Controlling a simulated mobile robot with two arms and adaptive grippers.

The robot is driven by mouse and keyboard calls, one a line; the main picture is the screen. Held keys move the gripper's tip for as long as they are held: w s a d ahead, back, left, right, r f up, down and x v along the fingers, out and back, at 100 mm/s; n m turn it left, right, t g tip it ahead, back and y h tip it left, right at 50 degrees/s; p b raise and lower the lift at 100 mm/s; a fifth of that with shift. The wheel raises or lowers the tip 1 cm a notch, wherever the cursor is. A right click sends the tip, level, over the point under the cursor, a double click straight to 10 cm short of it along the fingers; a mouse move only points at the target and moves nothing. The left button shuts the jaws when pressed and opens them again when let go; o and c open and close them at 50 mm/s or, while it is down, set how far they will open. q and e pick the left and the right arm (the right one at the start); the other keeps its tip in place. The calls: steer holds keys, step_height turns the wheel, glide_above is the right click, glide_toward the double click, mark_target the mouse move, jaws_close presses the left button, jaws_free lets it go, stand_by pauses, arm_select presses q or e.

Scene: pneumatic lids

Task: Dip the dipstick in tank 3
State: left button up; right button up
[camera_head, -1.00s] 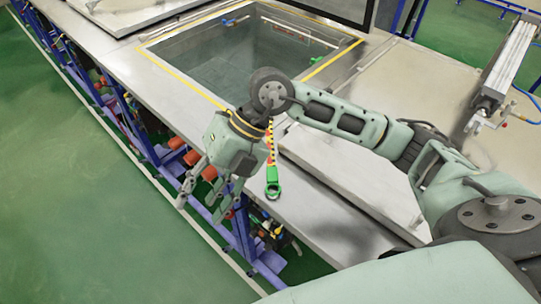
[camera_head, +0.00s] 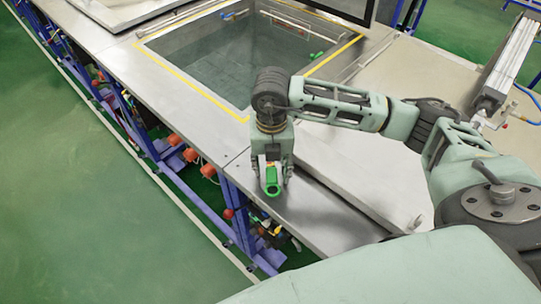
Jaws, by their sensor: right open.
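The dipstick (camera_head: 272,188) shows its green ring handle at the front edge of the steel bench, in the camera_head view. Its striped shaft is mostly hidden behind my right gripper. My right gripper (camera_head: 271,182) is open and points down, with its fingers on either side of the dipstick near the handle. I cannot tell whether they touch it. An open tank (camera_head: 222,62) with a yellow border lies behind the gripper; no number is readable on it. My left gripper is not in view.
A closed steel lid (camera_head: 350,180) lies right of my gripper, under my right arm. Another lid (camera_head: 125,8) is at the upper left. A raised dark-framed lid (camera_head: 345,10) stands behind the open tank. A pneumatic cylinder (camera_head: 508,62) is at the right. Green floor is clear at left.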

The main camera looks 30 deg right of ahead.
steer(key=shift+f, duration=0.35)
steer(key=shift+c, duration=0.3)
jaws_close()
steer(key=shift+r, duration=0.1)
